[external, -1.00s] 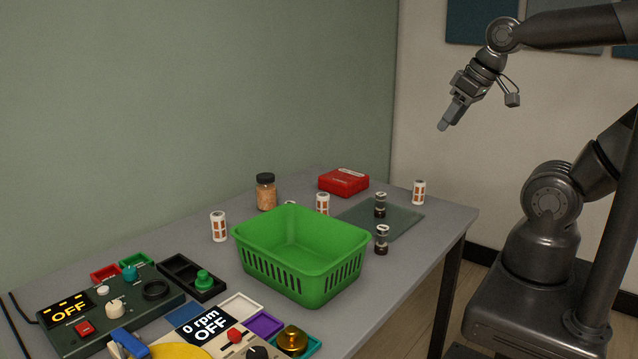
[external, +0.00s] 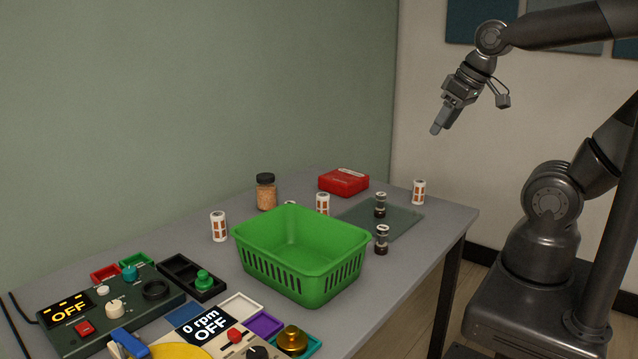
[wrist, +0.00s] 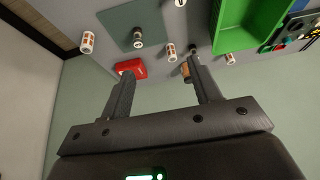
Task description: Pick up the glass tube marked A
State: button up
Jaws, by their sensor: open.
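The other tube (external: 382,240) stands just in front of the mat and is cut off at the wrist view's top edge (wrist: 180,2). I cannot read a letter on either, so I cannot tell which is A. My gripper (external: 437,128) is open and empty, high above the table's far right end. Its two fingers (wrist: 162,68) are spread apart in the wrist view.
A green basket (external: 300,276) stands left of the tubes. Several white-and-orange cylinders (external: 418,192), a jar (external: 266,193) and a red box (external: 343,182) stand around the mat. Control panels (external: 110,305) fill the near left. A wall runs behind the table.

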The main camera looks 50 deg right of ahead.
jog(key=w+a+f+g, duration=0.3)
jog(key=w+f, duration=0.4)
jog(key=f, duration=0.1)
jog(key=m+g, duration=0.1)
jog(key=g, duration=0.1)
send_over(383, 228)
jog(key=f, duration=1.1)
jog(key=shift+s+d+f, duration=0.1)
jog(key=shift+s+d, duration=0.1)
jog(key=shift+s, duration=0.05)
jog(key=shift+a+f, duration=0.15)
jog(key=shift+f, duration=0.5)
notch_tip(383, 228, down, 4)
jog(key=shift+f, duration=0.15)
jog(key=shift+w+f, duration=0.15)
jog(key=shift+f, duration=1.35)
jog(key=shift+w+f, duration=0.15)
jog(key=shift+f, duration=1.35)
jog(key=c, duration=1.1)
jog(key=shift+r, duration=0.15)
